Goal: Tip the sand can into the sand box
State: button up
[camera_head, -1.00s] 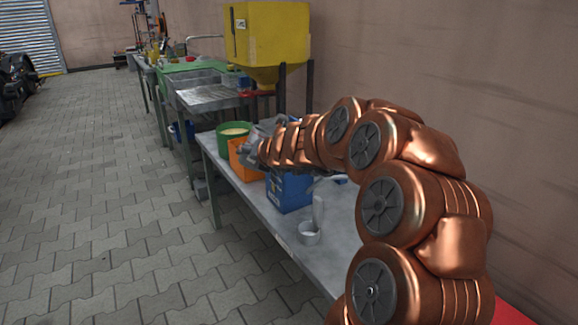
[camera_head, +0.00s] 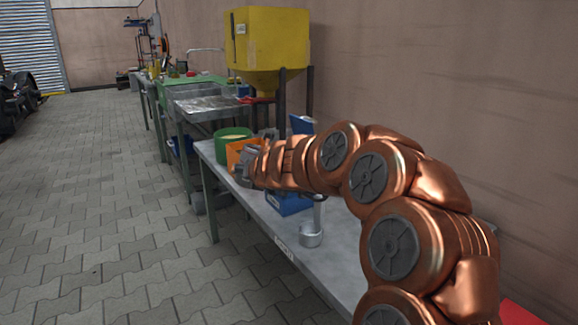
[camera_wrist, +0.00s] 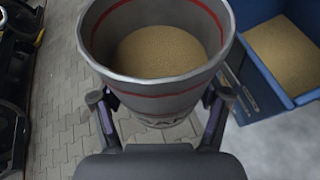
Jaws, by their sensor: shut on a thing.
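The sand can (camera_wrist: 155,92) is grey with a red band inside its rim and holds tan sand (camera_wrist: 160,52). It stands roughly upright between the fingers of my gripper (camera_wrist: 160,112), which is shut on it. The blue sand box (camera_wrist: 254,84) is open, right of the can in the wrist view, with tan sand inside. The can is apart from the box, near the table edge. My gripper (camera_head: 243,168) is there too; the can is hard to make out.
An orange bin (camera_head: 238,150) and a green tub (camera_head: 233,132) stand beyond my gripper on the grey table (camera_head: 278,238). A yellow hopper (camera_head: 268,45) stands farther back. The paved floor at left is clear.

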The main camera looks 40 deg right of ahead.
aim_at(247, 183)
jog(key=shift+a+f+n+h+b, duration=0.2)
jog(key=shift+f+n+h+b, duration=0.1)
jog(key=shift+f+b, duration=0.65)
jog(key=shift+a+f+n+h+b, duration=0.25)
jog(key=shift+f+b, duration=0.25)
jog(key=shift+b, duration=0.75)
jog(key=shift+a+f+n+h+b, duration=0.15)
jog(key=shift+n+h+b, duration=0.4)
jog(key=shift+b, duration=0.55)
notch_tip(247, 183, up, 5)
jog(key=p, duration=0.5)
